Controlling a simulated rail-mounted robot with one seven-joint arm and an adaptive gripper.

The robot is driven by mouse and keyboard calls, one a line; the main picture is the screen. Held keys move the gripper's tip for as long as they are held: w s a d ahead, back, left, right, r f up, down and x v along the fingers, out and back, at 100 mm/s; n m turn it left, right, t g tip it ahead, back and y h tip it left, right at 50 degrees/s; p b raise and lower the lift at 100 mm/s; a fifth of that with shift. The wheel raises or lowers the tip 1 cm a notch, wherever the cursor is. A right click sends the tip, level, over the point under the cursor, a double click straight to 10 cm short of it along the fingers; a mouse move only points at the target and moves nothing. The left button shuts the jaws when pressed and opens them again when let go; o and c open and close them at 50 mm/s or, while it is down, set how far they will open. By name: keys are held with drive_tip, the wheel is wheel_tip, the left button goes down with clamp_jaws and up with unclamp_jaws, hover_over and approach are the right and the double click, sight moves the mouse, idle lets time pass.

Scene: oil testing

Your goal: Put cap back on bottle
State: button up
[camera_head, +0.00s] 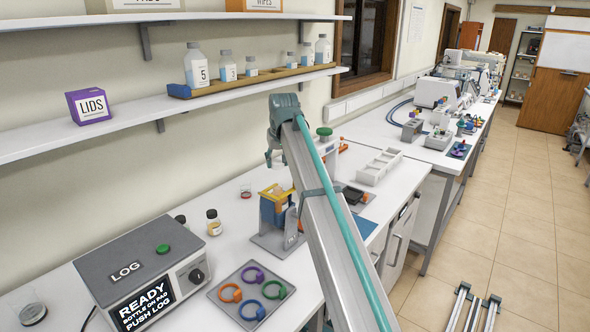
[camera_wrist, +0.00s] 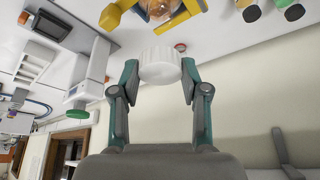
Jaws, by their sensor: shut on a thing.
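A white ribbed cap (camera_wrist: 160,68) is held between the two fingers of my gripper (camera_wrist: 160,78) in the wrist view. In the head view my gripper (camera_head: 275,158) is above the bench, and the cap is too hidden or small to make out there. An amber, round open-looking bottle (camera_wrist: 160,9) sits in a yellow holder (camera_wrist: 118,14) at the top of the wrist view, apart from the cap. In the head view the yellow and blue holder (camera_head: 273,207) stands on a grey base below my gripper; the bottle is hard to make out there.
A small capped bottle (camera_head: 214,224) with yellow liquid stands left of the holder. The LOG device (camera_head: 130,262) and a tray of coloured rings (camera_head: 222,310) are in front. A shelf (camera_head: 130,118) with bottles runs along the wall. A white compartment tray (camera_head: 372,176) is at the right.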

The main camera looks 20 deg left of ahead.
sight(277, 184)
drive_tip(key=shift+w+a+r, duration=0.15)
drive_tip(key=shift+w+a, duration=0.05)
drive_tip(key=shift+a, duration=0.05)
drive_tip(key=shift+d+f, duration=0.15)
drive_tip(key=shift+f, duration=0.25)
drive_tip(key=shift+s+f+b, duration=0.2)
drive_tip(key=shift+f+b, duration=0.2)
drive_tip(key=shift+w+f+b, duration=0.1)
drive_tip(key=shift+f+b, duration=0.65)
drive_tip(key=shift+f, duration=1.75)
drive_tip(key=shift+f+p, duration=0.15)
drive_tip(key=shift+p, duration=0.2)
idle(0.5)
drive_tip(key=o, duration=0.9)
drive_tip(key=shift+c, duration=0.2)
